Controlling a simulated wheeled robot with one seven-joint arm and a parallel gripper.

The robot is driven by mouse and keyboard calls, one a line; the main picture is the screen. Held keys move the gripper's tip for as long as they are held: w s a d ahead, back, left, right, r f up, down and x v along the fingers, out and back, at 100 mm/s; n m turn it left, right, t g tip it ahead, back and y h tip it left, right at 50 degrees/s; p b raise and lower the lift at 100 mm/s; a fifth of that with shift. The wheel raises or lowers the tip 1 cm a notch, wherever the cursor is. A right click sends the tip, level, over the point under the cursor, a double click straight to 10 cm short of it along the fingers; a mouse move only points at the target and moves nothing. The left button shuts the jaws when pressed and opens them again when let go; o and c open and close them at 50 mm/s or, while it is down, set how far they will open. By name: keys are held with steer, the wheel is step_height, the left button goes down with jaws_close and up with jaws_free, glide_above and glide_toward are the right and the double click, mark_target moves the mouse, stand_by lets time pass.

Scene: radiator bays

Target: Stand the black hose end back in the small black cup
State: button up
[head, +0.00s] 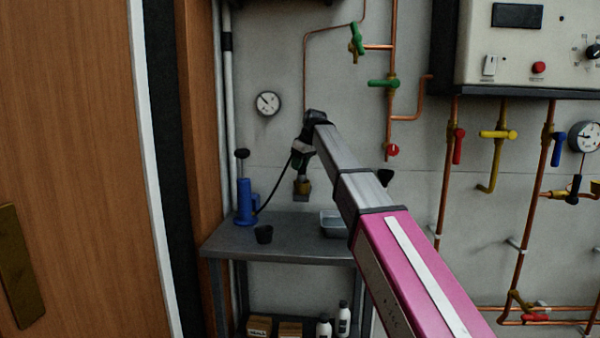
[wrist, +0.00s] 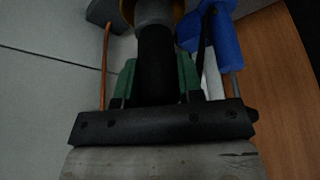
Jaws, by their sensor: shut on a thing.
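The small black cup (head: 264,234) stands upright on the grey bench, near its front left; its inside looks dark and empty. My gripper (head: 301,168) is above the bench, up and to the right of the cup. It is shut on the black hose end (wrist: 156,65), which sits between the green finger pads in the wrist view. The hose end has a grey collar and a brass-coloured tip (head: 302,187) that points down, clear of the bench. A thin black hose (head: 272,195) runs from it to the blue hand pump (head: 245,200). The cup cannot be made out in the wrist view.
The grey bench (head: 285,247) is mostly bare around the cup. A grey tray (head: 333,224) stands at its right, partly behind my arm. Boxes and white bottles (head: 343,318) are on the lower shelf. Copper pipes and a gauge (head: 267,103) are on the wall. A wooden door (head: 75,150) is at left.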

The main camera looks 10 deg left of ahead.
steer(key=s+a+r, duration=0.6)
steer(key=a+r, duration=0.1)
steer(key=a, duration=0.2)
steer(key=s+a+f+n+g, duration=0.15)
steer(key=s+f, duration=0.25)
steer(key=s, duration=0.4)
steer(key=s+a+f+n, duration=0.1)
steer(key=s+a+f, duration=0.15)
steer(key=s, duration=0.45)
steer(key=s+a+f+n, duration=0.15)
steer(key=s+f, duration=0.25)
steer(key=s, duration=0.4)
steer(key=shift+y, duration=0.4)
steer(key=shift+w+d+f, duration=0.75)
steer(key=shift+w+f, duration=1.1)
steer(key=shift+f, duration=0.05)
steer(key=shift+w+d+f, duration=0.7)
steer(key=shift+w+f, duration=1.15)
steer(key=shift+w+d+f, duration=0.75)
steer(key=shift+w+f, duration=1.1)
steer(key=shift+f, duration=0.05)
steer(key=shift+f, duration=0.3)
steer(key=o, duration=1)
steer(key=shift+o, duration=0.2)
steer(key=shift+r, duration=0.1)
